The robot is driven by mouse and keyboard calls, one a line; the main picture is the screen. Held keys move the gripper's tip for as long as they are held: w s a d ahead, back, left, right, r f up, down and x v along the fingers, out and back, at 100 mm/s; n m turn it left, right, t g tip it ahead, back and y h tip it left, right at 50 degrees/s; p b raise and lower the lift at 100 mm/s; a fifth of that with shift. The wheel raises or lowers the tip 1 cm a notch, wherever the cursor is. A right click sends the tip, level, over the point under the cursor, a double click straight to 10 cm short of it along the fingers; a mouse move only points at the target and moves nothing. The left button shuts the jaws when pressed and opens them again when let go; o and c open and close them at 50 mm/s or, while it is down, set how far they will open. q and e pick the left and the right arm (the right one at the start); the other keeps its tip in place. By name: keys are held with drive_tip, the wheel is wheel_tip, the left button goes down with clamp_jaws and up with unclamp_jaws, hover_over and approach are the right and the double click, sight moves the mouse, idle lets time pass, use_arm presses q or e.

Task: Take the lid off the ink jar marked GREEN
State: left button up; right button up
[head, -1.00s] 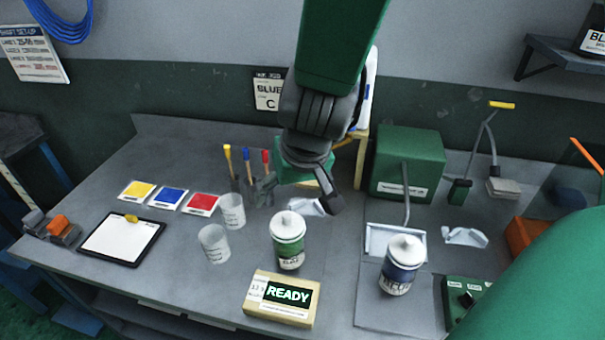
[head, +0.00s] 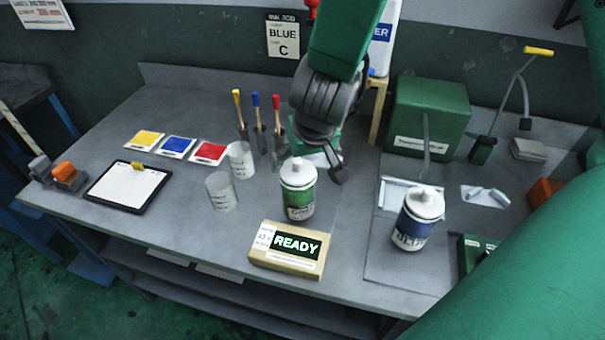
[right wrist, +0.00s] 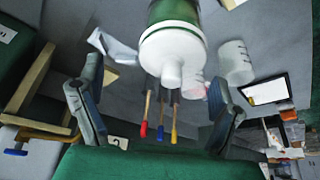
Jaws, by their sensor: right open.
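The green-banded ink jar (head: 300,202) stands upright on the bench with its white knobbed lid (head: 298,172) on. Its label is too small to read surely. My right gripper (head: 324,160) is open and empty, just behind and to the right of this lid. In the right wrist view, the white lid (right wrist: 172,50) and its knob show between and beyond the spread fingers of the gripper (right wrist: 157,80), with no visible contact. A blue-banded jar (head: 412,230) with a white lid stands to the right. My left gripper is not in view.
A READY sign block (head: 290,250) sits in front of the green jar. Two clear cups (head: 221,192) stand left, with brushes in holders (head: 260,140) behind. A green box (head: 428,115) stands at the back right. A clipboard (head: 125,188) lies far left.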

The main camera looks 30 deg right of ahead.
drive_tip(key=shift+w+a+f, duration=0.15)
drive_tip(key=shift+w+f, duration=0.15)
drive_tip(key=shift+f, duration=0.25)
drive_tip(key=shift+w+a+f, duration=0.1)
drive_tip(key=shift+w+f, duration=0.15)
drive_tip(key=shift+f, duration=0.25)
drive_tip(key=shift+w+a, duration=0.1)
drive_tip(key=shift+a, duration=0.2)
drive_tip(key=shift+a+r, duration=0.2)
drive_tip(key=shift+a, duration=0.25)
drive_tip(key=c, duration=0.7)
drive_tip(key=shift+s+d, duration=0.15)
drive_tip(key=shift+s, duration=0.05)
drive_tip(key=c, duration=0.6)
drive_tip(key=shift+o, duration=0.2)
drive_tip(key=shift+d+f, duration=0.15)
drive_tip(key=shift+d, duration=0.45)
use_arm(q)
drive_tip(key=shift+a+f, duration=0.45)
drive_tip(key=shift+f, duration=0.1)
use_arm(e)
drive_tip(key=shift+a, duration=0.1)
